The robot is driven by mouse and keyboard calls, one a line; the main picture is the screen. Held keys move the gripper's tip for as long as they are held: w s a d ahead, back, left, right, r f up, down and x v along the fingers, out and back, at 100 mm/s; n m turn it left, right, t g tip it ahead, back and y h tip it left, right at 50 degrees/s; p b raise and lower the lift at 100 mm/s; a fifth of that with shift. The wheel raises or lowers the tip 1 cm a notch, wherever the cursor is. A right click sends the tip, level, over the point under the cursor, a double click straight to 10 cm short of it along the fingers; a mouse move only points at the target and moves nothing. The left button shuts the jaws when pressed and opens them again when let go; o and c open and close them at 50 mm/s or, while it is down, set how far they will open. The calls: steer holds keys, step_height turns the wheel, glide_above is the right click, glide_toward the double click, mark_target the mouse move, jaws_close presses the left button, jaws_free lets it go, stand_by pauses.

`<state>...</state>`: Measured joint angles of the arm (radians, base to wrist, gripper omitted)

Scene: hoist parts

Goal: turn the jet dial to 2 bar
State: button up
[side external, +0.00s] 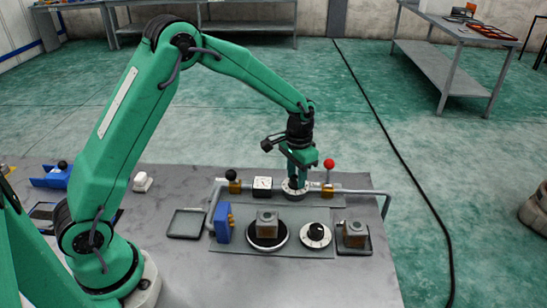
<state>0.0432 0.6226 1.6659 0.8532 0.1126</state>
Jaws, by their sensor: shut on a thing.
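My gripper (296,178) points straight down at the back of the work area and is shut on the knob of a round dial, which I take as the jet dial (289,188). Its pale, marked rim shows around the fingers. The knob is mostly hidden by my gripper, and the scale is too small to read. A square white gauge (262,183) with a dark frame stands left of the dial. Its reading is too small to tell.
A red-ball lever (329,165) stands close right of my gripper, and a black-ball lever (232,176) further left. In front are a block (267,222) on a round plate, a second dial (316,235), and a block (354,234) on a tray.

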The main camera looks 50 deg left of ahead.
mark_target(296, 178)
steer(key=shift+r+n, duration=0.1)
steer(key=shift+n, duration=0.2)
steer(key=o, duration=1)
steer(key=shift+c, duration=0.2)
steer(key=shift+r, duration=3.9)
